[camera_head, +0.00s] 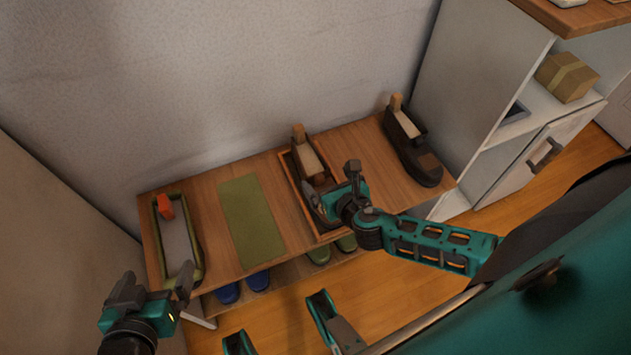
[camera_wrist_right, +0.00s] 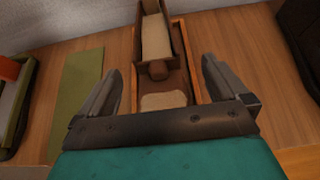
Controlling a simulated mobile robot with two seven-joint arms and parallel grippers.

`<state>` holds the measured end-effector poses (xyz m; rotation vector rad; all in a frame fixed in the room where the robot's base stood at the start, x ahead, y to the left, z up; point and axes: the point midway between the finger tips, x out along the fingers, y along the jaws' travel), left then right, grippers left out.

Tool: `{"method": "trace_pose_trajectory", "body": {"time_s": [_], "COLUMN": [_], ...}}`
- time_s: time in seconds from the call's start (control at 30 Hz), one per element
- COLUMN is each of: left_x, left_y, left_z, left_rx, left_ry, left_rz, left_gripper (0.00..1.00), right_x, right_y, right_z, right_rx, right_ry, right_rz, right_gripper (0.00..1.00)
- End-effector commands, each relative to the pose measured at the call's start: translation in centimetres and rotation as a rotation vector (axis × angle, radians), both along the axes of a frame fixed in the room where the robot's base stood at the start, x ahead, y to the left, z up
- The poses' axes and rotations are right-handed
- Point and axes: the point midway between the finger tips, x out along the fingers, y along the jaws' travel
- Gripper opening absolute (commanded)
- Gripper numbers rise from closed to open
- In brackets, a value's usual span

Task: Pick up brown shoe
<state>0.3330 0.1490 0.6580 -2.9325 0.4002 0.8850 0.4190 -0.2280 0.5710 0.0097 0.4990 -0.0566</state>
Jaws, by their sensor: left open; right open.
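A brown shoe (camera_head: 311,162) with a tan insole lies in a wood-rimmed tray (camera_head: 301,205) on the wooden bench; its near part is partly hidden by my right gripper. My right gripper (camera_head: 343,183) is open above the near part of the tray. In the right wrist view, the brown shoe (camera_wrist_right: 157,45) lies ahead between the open fingers (camera_wrist_right: 160,88), with nothing gripped. A darker shoe (camera_head: 412,145) stands to the right on the bench. My left gripper (camera_head: 155,283) is open and empty in front of the bench's left end.
A bare green mat (camera_head: 252,220) lies beside the tray. Blue shoes (camera_head: 258,281) and green shoes (camera_head: 319,252) are on the lower shelf. A white cabinet (camera_head: 490,110) stands close to the bench's right end.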

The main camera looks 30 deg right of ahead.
Motion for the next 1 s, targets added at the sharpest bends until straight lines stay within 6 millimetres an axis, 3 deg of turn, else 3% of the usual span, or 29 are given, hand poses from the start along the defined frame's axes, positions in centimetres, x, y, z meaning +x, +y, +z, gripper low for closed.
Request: {"method": "trace_pose_trajectory", "body": {"time_s": [0.53, 0.87, 1.0], "left_x": [-0.3, -0.3, -0.3], "left_y": [-0.2, -0.1, 0.0], "left_z": [-3.4, -3.4, -3.5], "left_rx": [-0.011, -0.007, -0.003], "left_ry": [0.01, 0.01, 0.01], "left_rz": [0.009, 0.007, 0.004], "left_gripper": [1.0, 1.0, 1.0], "right_x": [5.5, 6.0, 6.0], "right_y": [0.2, 0.2, 0.2], "right_z": [-3.5, -3.6, -3.6], "right_rx": [0.005, 0.005, 0.005], "right_ry": [0.0, 0.001, 0.001], "right_rz": [-0.002, 0.0, 0.0], "right_gripper": [1.0, 1.0, 0.87]}}
